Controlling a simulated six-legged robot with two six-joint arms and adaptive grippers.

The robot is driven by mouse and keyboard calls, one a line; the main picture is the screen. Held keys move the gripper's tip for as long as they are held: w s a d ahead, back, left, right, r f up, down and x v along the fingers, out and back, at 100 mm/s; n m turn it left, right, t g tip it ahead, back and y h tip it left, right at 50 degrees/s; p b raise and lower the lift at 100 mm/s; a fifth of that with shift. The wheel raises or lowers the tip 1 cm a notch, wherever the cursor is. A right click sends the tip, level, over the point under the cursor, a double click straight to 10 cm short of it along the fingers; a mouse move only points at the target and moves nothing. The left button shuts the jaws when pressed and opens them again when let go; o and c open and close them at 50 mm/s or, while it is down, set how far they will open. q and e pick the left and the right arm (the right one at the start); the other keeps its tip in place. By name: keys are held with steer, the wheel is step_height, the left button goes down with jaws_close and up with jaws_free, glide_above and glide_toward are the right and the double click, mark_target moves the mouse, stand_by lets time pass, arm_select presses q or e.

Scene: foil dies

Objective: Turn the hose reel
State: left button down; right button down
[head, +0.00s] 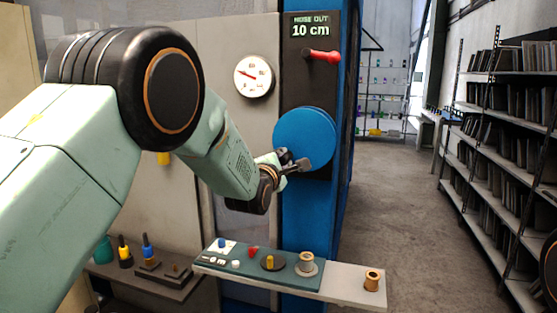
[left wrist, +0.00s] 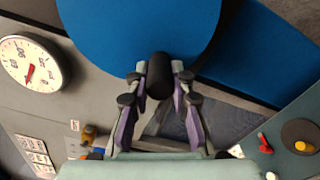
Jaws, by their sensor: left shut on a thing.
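The hose reel (head: 304,132) is a blue disc on the front of a dark and blue cabinet. It also fills the top of the left wrist view (left wrist: 130,25). A black handle (left wrist: 159,76) stands out near the disc's lower edge. My left gripper (head: 293,163) is at the lower part of the disc. In the left wrist view its fingers (left wrist: 160,84) are closed on the handle from both sides. A display (head: 311,26) above the reel reads "HOSE OUT 10 cm". My right gripper is not in view.
A red lever (head: 322,55) sits above the reel, and a round gauge (head: 254,76) is to its left. Below, a shelf (head: 345,283) bears a green mat (head: 232,266) with small parts and spools. Racks (head: 510,140) stand at right beyond a clear floor (head: 405,220).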

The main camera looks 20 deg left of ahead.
arm_select(q)
steer(key=shift+d+n, duration=0.45)
steer(key=shift+n, duration=0.55)
steer(key=shift+r, duration=0.1)
steer(key=c, duration=1.5)
jaws_free()
steer(key=shift+w, duration=0.1)
steer(key=o, duration=0.3)
steer(key=shift+w+d+f, duration=0.1)
steer(key=shift+d+f, duration=0.05)
steer(key=shift+f, duration=0.1)
steer(key=shift+o, duration=0.2)
steer(key=shift+s, duration=0.2)
steer(key=shift+s, duration=0.15)
steer(key=s, duration=1.1)
steer(key=shift+s+a, duration=0.3)
steer(key=shift+s, duration=0.05)
